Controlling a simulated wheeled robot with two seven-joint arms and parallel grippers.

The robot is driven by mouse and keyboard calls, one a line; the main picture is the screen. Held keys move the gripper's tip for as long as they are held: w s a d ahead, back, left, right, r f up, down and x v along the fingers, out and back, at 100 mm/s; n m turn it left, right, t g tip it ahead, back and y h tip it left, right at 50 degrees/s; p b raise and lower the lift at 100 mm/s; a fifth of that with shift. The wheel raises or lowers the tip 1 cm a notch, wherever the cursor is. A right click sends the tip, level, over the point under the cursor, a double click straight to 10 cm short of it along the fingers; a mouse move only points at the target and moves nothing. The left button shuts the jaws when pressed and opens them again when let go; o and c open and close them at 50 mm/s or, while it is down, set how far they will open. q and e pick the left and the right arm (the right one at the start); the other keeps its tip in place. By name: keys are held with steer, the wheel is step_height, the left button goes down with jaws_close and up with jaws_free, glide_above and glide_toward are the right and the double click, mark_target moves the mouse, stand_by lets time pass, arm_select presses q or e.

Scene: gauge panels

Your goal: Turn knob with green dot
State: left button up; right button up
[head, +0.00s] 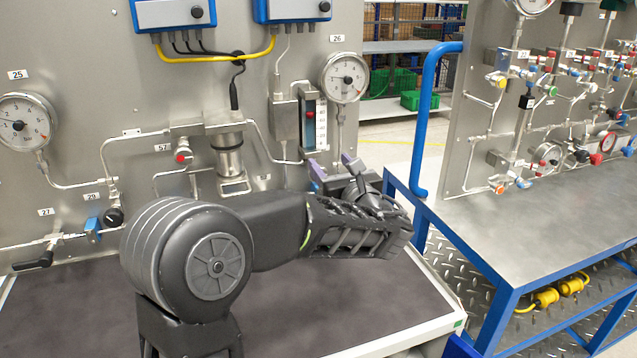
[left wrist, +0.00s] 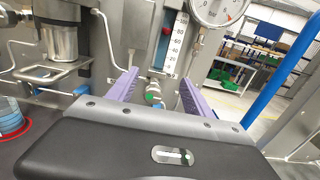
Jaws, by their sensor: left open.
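A knob with a green face (left wrist: 153,91) sits on the panel below the flow gauge in the left wrist view. It lies between the two purple fingers of my left gripper (left wrist: 158,78), which are open with a gap on both sides of it. Whether the fingers touch it cannot be told. In the head view my left gripper (head: 332,166) reaches to the panel under the flow gauge (head: 313,124), and my wrist hides the knob there. My right gripper is not in view.
Round gauges (head: 345,77) and steel pipes surround the spot. A red-dotted knob (head: 183,156) and a black-handled valve (head: 34,261) are at the left. A blue rail (head: 428,115) stands to the right.

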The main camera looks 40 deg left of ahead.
arm_select(q)
step_height(320, 180, down, 6)
steer(key=b, duration=0.5)
steer(key=shift+f, duration=0.1)
steer(key=shift+w+a, duration=0.1)
steer(key=shift+a, duration=0.05)
steer(key=p+x, duration=0.1)
steer(key=x, duration=0.6)
steer(key=shift+w+a+f, duration=0.1)
steer(key=shift+w+a, duration=0.1)
steer(key=shift+a, duration=0.1)
